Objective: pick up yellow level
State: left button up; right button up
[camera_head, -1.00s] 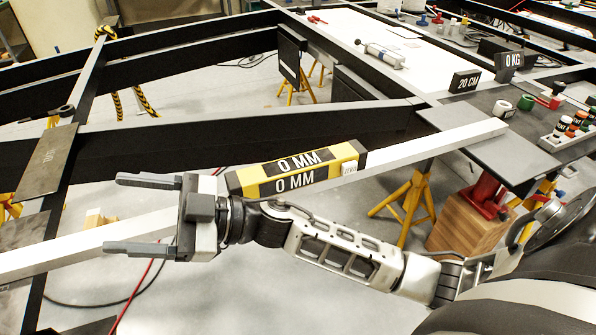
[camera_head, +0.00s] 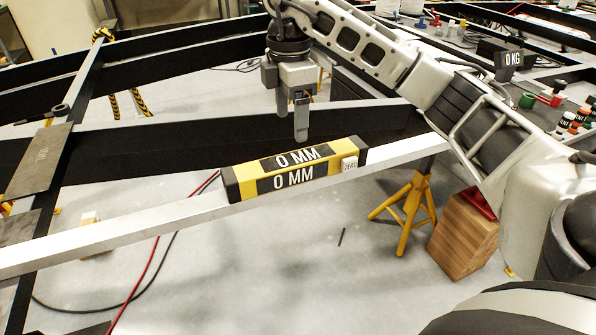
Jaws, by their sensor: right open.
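The yellow level (camera_head: 240,184) is a yellow and black bar with two "0 MM" readouts and a small white "ZERO" button. It lies along a long silver straight beam (camera_head: 130,234) in the middle of the view. My right gripper (camera_head: 301,125) points down just behind and above the level, near its middle. My left gripper is out of view.
Black chassis rails (camera_head: 140,152) run behind the level. A yellow stand (camera_head: 408,210) and a wooden block (camera_head: 463,236) stand on the floor at right. A "0 KG" display (camera_head: 508,62) and small paint bottles (camera_head: 573,124) are at the far right. Red and black cables lie on the floor below.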

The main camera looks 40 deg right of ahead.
aim_at(290, 159)
notch_tip(290, 159, down, 12)
jog(key=shift+s+a+r+b, duration=0.1)
jog(key=shift+a+r+b, duration=0.05)
jog(key=shift+b, duration=0.3)
jog(key=c, duration=1.3)
jog(key=shift+r, duration=0.1)
jog(key=shift+c, duration=0.4)
jog(key=shift+r, duration=0.1)
